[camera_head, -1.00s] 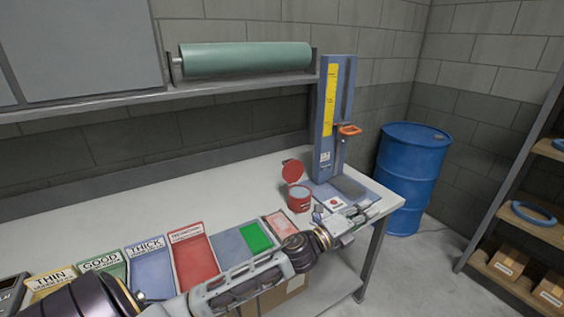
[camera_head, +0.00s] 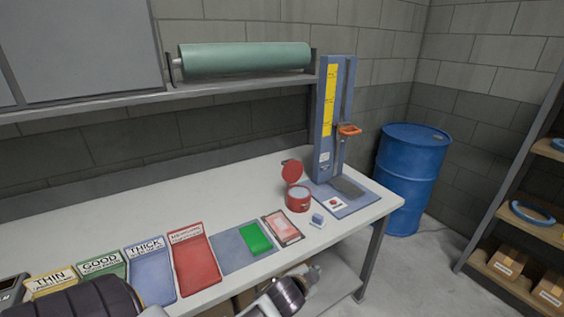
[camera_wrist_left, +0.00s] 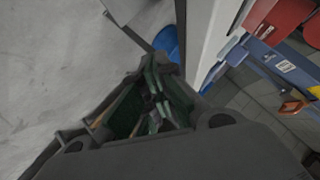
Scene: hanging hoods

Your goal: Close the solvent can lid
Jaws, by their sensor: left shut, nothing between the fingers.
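The red solvent can (camera_head: 298,201) stands upright on the bench, near its right end. Its round red lid (camera_head: 292,172) is open, standing up at the back of the can, and the pale top of the can shows. My left gripper (camera_head: 308,274) is low in the head view, in front of the bench edge, apart from the can and partly hidden by its own wrist. In the left wrist view its dark fingers (camera_wrist_left: 155,100) are closed together with nothing between them. Red parts show at that view's upper right. My right gripper is in neither view.
A blue stand (camera_head: 328,120) with an orange handle (camera_head: 349,130) rises right behind the can. A small blue block (camera_head: 318,220) and a framed pink card (camera_head: 283,228) lie in front of it. Colored trays line the front edge. A blue drum (camera_head: 408,180) stands beyond the bench.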

